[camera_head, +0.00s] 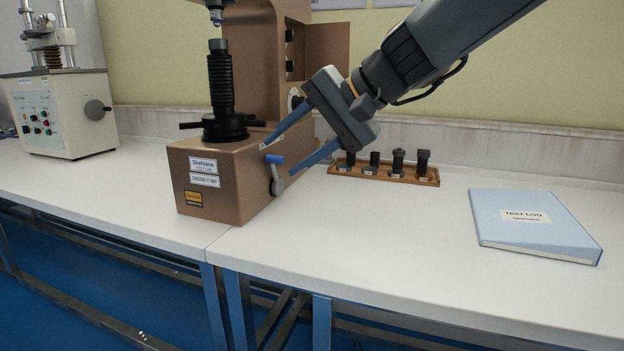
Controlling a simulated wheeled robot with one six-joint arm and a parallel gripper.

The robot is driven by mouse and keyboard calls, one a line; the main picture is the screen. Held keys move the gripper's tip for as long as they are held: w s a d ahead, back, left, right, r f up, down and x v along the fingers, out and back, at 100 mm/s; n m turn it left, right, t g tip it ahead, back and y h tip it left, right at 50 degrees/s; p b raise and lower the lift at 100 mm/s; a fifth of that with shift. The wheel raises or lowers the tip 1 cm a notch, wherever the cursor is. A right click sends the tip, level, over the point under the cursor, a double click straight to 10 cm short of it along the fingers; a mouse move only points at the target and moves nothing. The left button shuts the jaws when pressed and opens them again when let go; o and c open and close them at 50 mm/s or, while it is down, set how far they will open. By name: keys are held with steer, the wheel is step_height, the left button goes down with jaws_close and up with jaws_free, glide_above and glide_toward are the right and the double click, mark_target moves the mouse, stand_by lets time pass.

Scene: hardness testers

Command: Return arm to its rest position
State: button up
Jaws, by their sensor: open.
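My gripper (277,160) is open and empty, its two blue fingers spread apart. It is in front of the right side of the brown hardness tester (218,198), above its base. One fingertip shows near the blue-tipped lever (276,174) on the tester's front right side; I cannot tell whether they touch. My arm comes in from the upper right. The tester's black ribbed screw column (221,85) stands upright, with a handwheel at its foot. The gripper hides part of the tester's right side.
A wooden rack (432,178) with several dark pieces stands behind my gripper, partly hidden. A light blue test log binder (535,225) lies on the white bench (390,250) at right. Another tester (58,105) stands at far left. The bench's front middle is clear.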

steer(key=s+d+f+n+g+h, duration=0.2)
steer(key=s+d+f+n+h, duration=0.3)
steer(key=s+f, duration=0.6)
steer(key=s+d+f+n+g+h, duration=0.2)
steer(key=s+d+f+g+h, duration=0.15)
steer(key=s+d+f, duration=0.65)
steer(key=a+f+n+b, duration=0.3)
steer(key=a+f+b, duration=0.7)
steer(key=a+f, duration=0.4)
steer(key=s+d+r+m+p, duration=0.1)
steer(key=d+r+m+p, duration=0.5)
steer(key=d+r+p, duration=1.6)
steer(key=shift+r+m+t+h+p, duration=0.35)
steer(key=shift+r+p, duration=1.35)
steer(key=shift+p, duration=2.8)
